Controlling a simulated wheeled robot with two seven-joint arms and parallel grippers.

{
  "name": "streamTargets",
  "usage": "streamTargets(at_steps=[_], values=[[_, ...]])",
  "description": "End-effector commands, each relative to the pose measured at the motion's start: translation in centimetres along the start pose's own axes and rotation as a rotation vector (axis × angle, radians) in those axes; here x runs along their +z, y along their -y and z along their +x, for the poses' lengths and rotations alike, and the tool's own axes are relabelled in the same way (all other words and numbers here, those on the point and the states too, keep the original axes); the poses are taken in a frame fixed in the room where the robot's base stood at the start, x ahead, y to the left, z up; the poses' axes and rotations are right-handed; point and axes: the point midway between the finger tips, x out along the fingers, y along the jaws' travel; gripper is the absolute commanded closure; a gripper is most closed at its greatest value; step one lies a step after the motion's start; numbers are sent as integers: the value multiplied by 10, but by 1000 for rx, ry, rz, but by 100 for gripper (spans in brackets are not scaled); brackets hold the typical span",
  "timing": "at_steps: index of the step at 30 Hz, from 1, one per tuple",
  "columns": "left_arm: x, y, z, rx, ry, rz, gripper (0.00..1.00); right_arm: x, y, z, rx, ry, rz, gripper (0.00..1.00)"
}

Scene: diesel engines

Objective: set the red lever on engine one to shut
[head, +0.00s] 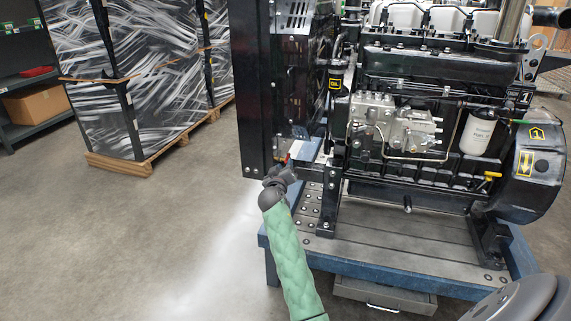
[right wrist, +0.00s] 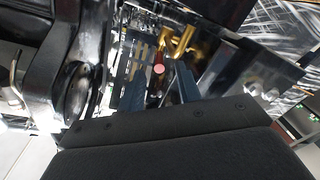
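The red lever (right wrist: 157,85) shows in the right wrist view, with a pale round end facing the camera. It sits by a brass valve body (right wrist: 180,40) on the engine's underside or side. My right gripper (right wrist: 158,92) is open, with one blue-grey finger on each side of the lever and gaps visible between. In the head view my right gripper (head: 284,172) is at the lower left of the engine (head: 400,130), below the radiator end, and a small red spot shows just above it. The wrist hides most of the valve there. My left gripper is not in view.
The engine stands on a blue-edged metal stand (head: 390,268) with a drawer (head: 385,296) below. A tall black radiator frame (head: 250,90) rises close to my right gripper. Wrapped pallets (head: 140,70) and a shelf (head: 30,90) stand at the left. Open floor lies between.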

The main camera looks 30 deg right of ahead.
Motion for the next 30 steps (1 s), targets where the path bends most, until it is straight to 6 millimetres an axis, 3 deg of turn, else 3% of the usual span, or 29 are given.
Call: streamTargets(at_steps=[6,17,18,23,30], values=[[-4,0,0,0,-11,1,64,0,0,23,0,0,-1,66],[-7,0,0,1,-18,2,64,1,0,30,0,1,0,66],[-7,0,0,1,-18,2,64,1,0,30,0,1,0,68],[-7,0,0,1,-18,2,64,1,0,29,0,1,0,99],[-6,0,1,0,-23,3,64,1,0,29,2,2,0,100]])
